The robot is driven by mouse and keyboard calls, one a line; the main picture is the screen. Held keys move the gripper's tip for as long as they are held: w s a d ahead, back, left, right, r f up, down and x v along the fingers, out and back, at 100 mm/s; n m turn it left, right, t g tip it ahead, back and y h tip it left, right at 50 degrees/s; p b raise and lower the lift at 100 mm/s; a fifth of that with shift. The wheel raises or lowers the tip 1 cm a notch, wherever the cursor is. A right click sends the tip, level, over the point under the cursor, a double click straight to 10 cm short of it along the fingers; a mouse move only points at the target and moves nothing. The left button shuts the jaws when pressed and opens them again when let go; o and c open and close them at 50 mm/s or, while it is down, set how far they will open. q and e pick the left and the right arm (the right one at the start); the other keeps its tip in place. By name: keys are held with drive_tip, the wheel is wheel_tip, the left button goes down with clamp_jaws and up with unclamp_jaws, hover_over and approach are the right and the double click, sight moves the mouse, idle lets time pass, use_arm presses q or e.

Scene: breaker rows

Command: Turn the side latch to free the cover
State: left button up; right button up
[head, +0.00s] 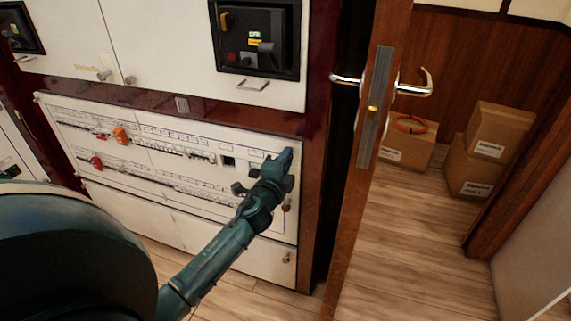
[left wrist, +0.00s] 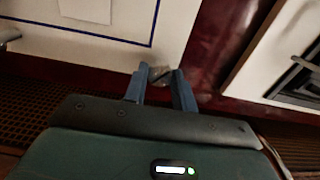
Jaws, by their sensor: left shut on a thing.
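The cover (head: 222,191) is a white panel with rows of breakers, low on the cabinet front, and looks closed. My left gripper (head: 287,157) is at its upper right edge. In the left wrist view my left gripper (left wrist: 160,86) has its two blue fingers on a small grey metal latch (left wrist: 159,72) beside the white panel. The gripper is shut on this latch; in the head view the gripper hides it. The latch's exact angle cannot be told. My right gripper is not in view.
A wooden door (head: 349,190) with a metal handle (head: 413,89) stands open just right of the cabinet. Cardboard boxes (head: 496,130) sit beyond it. A lower white panel (head: 215,245) lies under the cover. The wooden floor (head: 405,255) beyond the door is clear.

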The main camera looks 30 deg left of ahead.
use_arm(q)
drive_tip(key=n, duration=0.7)
drive_tip(key=shift+p, duration=0.3)
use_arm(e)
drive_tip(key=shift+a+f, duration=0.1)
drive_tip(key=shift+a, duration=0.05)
use_arm(q)
drive_tip(key=shift+n, duration=0.4)
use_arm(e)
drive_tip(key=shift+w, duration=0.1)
use_arm(q)
drive_tip(key=o, duration=1)
